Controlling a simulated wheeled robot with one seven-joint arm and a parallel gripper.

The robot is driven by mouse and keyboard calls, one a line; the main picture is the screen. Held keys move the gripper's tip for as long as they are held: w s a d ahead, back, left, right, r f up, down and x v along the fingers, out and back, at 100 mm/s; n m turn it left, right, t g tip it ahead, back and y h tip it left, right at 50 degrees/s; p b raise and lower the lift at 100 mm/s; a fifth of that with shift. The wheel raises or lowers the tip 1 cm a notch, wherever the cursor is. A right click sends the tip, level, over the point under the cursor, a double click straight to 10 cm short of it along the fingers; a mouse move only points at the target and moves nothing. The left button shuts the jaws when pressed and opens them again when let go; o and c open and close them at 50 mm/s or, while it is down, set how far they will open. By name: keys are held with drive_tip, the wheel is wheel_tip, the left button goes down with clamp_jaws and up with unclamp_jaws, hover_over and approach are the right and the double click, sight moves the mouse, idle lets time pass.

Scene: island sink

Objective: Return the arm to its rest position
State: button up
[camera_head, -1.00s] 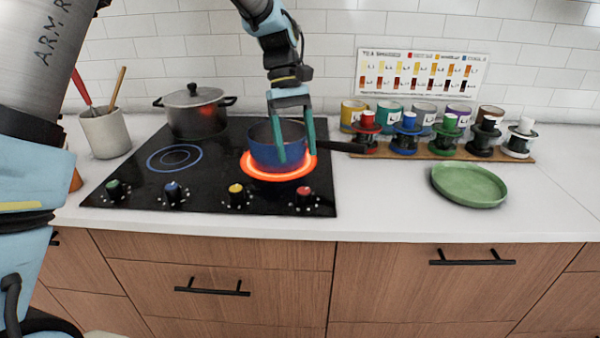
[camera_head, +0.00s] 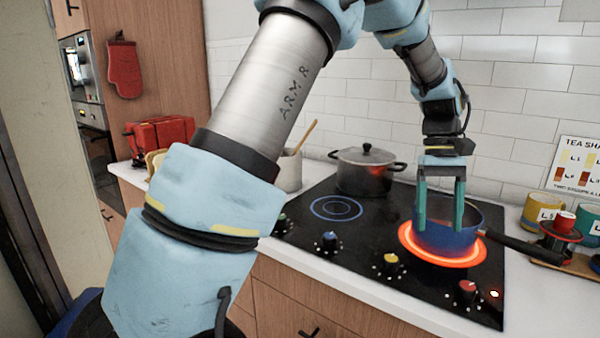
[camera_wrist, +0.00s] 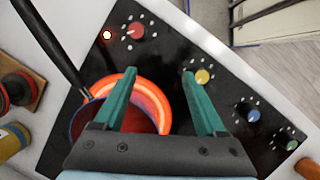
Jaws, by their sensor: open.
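My gripper (camera_head: 440,222) is open, with its two green fingers pointing down at the blue saucepan (camera_head: 450,240). In the head view the fingers overlap the pan's near side. The wrist view shows the gripper (camera_wrist: 160,95) empty, its fingers apart over the pan's edge and the hob. The saucepan (camera_wrist: 100,115) sits on a glowing red ring (camera_head: 412,240), with its black handle (camera_head: 515,246) pointing right. My arm is bent and reaches over the hob from above. I cannot tell how far the fingertips are above the hob.
A lidded grey pot (camera_head: 364,176) stands at the back of the black hob (camera_head: 345,240). A utensil crock (camera_head: 288,172) and a red toaster (camera_head: 160,138) are to the left. Knobs line the hob's front.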

drive_tip(key=w+a+f+t+h, duration=0.1)
drive_tip(key=w+a, duration=0.2)
drive_tip(key=a, duration=0.6)
drive_tip(key=w+a+f+t, duration=0.1)
drive_tip(key=w+a+t, duration=0.15)
drive_tip(key=a, duration=0.65)
drive_tip(key=s+a+f+t, duration=0.1)
drive_tip(key=s+a, duration=0.1)
drive_tip(key=a, duration=0.8)
drive_tip(key=s+a+f+t, duration=0.1)
drive_tip(key=s+a+f, duration=0.1)
drive_tip(key=a, duration=0.7)
drive_tip(key=shift+s+a+n, duration=0.3)
drive_tip(key=shift+a+n, duration=0.05)
drive_tip(key=shift+n, duration=0.05)
